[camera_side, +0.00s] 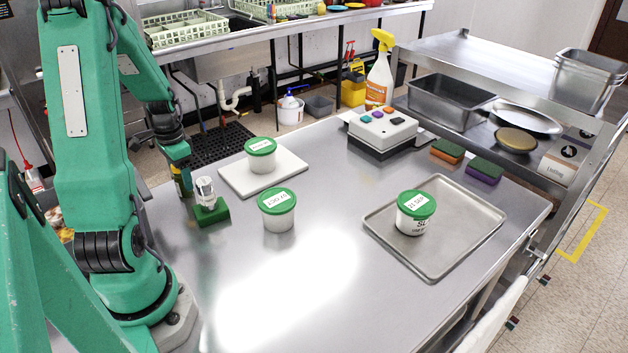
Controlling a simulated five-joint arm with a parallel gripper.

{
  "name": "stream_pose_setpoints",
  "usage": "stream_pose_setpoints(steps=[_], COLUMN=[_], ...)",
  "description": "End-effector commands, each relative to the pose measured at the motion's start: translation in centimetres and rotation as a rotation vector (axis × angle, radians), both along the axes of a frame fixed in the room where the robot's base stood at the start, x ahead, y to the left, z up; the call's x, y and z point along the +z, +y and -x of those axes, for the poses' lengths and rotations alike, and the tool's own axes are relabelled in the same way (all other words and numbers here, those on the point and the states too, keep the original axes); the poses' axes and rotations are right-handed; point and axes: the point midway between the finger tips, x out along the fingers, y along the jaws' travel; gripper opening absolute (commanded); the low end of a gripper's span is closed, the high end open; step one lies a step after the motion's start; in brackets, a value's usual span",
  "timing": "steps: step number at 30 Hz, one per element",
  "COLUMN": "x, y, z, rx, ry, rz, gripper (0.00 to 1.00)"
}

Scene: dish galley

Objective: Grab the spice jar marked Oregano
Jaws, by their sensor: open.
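Three white jars with green lids and small lid labels are in the side view. One jar (262,162) stands upright on a white board. One jar (278,218) stands upright on the bare table, nearer the camera. One jar (413,222) stands upright on a metal tray; its label seems to read "21 SEP". The other two labels are too small to read surely, so I cannot tell which jar is Oregano. My gripper (183,184) is open, low at the left of the table, apart from all three jars. Its fingers are partly hard to make out.
A green block (209,215) with a clear, shiny object (205,191) stands close right of my gripper. The white board (234,181) and metal tray (448,257) lie on the table. A button box (383,128) and sponges (484,170) are farther back. The table's front middle is clear.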

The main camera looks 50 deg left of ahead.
Motion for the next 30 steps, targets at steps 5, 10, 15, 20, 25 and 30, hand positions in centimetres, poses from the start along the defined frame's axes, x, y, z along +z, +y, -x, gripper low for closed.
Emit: stream_pose_setpoints(steps=[5, 10, 15, 20, 25, 30], x=[0.0, 0.0, 0.1, 0.1, 0.4, 1.7], y=[0.0, 0.0, 0.0, 0.0, 0.1, 0.1], z=[0.0, 0.0, 0.0, 0.0, 0.0, -0.1], rx=[0.000, 0.000, 0.000, 0.000, 0.000, 0.000], ry=[0.000, 0.000, -0.001, -0.001, -0.002, -0.003], rz=[0.000, -0.001, -0.001, -0.001, -0.003, -0.004], gripper=[0.65, 0.35, 0.13, 0.13, 0.13, 0.13])
